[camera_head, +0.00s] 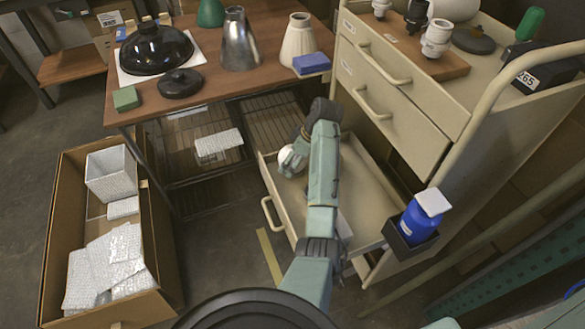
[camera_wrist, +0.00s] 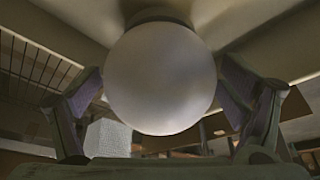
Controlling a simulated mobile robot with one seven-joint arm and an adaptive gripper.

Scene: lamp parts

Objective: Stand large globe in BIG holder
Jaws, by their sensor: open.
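A white globe (camera_head: 291,161) is in or just above the open lower drawer, partly covered by my gripper (camera_head: 296,150). In the wrist view the globe (camera_wrist: 160,80) fills the middle, between the two fingers of my open gripper (camera_wrist: 160,95). The finger pads stand at both sides close to the globe; I cannot tell whether they touch it. A white holder (camera_head: 437,38) stands upright on a brown board on the cart top. It looks the largest of the holders there, though no "BIG" label is readable. A smaller white holder (camera_head: 381,8) and a black holder (camera_head: 416,15) are near it.
The open drawer (camera_head: 375,205) sticks out from the cream cart. A blue bottle (camera_head: 418,218) sits in a side bin. A wooden table (camera_head: 215,80) at left carries lamp shades and dark lids. A cardboard box (camera_head: 165,250) with wrapped pieces stands on the floor.

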